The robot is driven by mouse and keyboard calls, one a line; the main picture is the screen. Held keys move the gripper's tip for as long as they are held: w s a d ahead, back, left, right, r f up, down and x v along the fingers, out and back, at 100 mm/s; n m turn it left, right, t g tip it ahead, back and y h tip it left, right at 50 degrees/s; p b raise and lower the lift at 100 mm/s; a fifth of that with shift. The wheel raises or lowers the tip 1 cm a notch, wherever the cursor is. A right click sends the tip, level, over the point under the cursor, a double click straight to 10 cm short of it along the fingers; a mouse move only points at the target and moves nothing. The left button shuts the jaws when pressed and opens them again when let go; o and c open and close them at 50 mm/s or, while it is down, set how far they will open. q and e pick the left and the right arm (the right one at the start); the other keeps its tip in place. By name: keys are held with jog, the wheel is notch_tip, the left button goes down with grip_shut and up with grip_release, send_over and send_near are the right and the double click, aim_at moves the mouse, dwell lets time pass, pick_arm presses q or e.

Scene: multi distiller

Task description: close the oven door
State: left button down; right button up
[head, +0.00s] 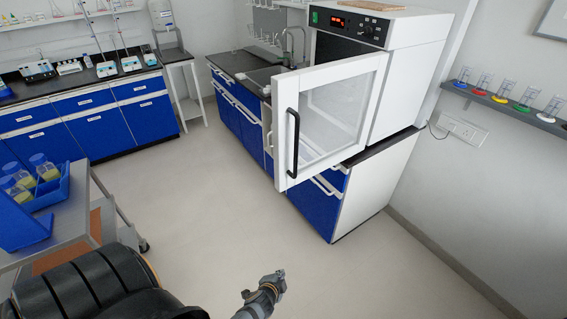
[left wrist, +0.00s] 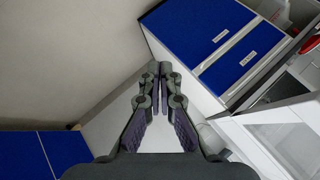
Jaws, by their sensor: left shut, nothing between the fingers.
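The white oven (head: 405,70) stands on the counter at the upper right of the head view. Its door (head: 338,112), a white frame with a glass pane, stands wide open and juts out over the floor side of the counter. A black vertical handle (head: 292,143) is on the door's free edge. My left gripper (head: 279,277) is low in front of the door, well apart from it. In the left wrist view its fingers (left wrist: 161,70) are shut and empty. What looks like part of the door frame (left wrist: 265,115) shows at the right there. My right gripper is not in view.
Blue drawers (head: 315,209) stand under the oven, and a sink counter lies behind the door. A cart (head: 75,222) with a blue rack of vials (head: 45,193) is at the left. A shelf with flasks (head: 510,104) is on the right wall. The middle floor is clear.

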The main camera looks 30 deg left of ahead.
pick_arm(q)
jog(key=w+r+m+t+y, duration=0.1)
jog(key=w+r, duration=0.2)
jog(key=r, duration=0.3)
jog(key=w+r+m+t, duration=0.1)
jog(key=w+r+t, duration=0.15)
jog(key=r, duration=0.35)
jog(key=m+t+y, duration=0.3)
jog(key=t+y, duration=0.1)
send_near(286, 149)
jog(key=p+x, duration=0.2)
jog(key=x, duration=0.1)
jog(key=p+x, duration=0.2)
jog(key=shift+w+d, duration=0.15)
jog(key=shift+d, duration=0.25)
jog(key=shift+w+a, duration=0.15)
jog(key=shift+a, duration=0.55)
jog(key=shift+f, duration=0.1)
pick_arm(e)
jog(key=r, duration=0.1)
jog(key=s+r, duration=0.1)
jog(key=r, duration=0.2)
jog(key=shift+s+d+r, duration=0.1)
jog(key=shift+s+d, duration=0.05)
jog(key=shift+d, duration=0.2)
pick_arm(q)
jog(key=shift+d, duration=0.1)
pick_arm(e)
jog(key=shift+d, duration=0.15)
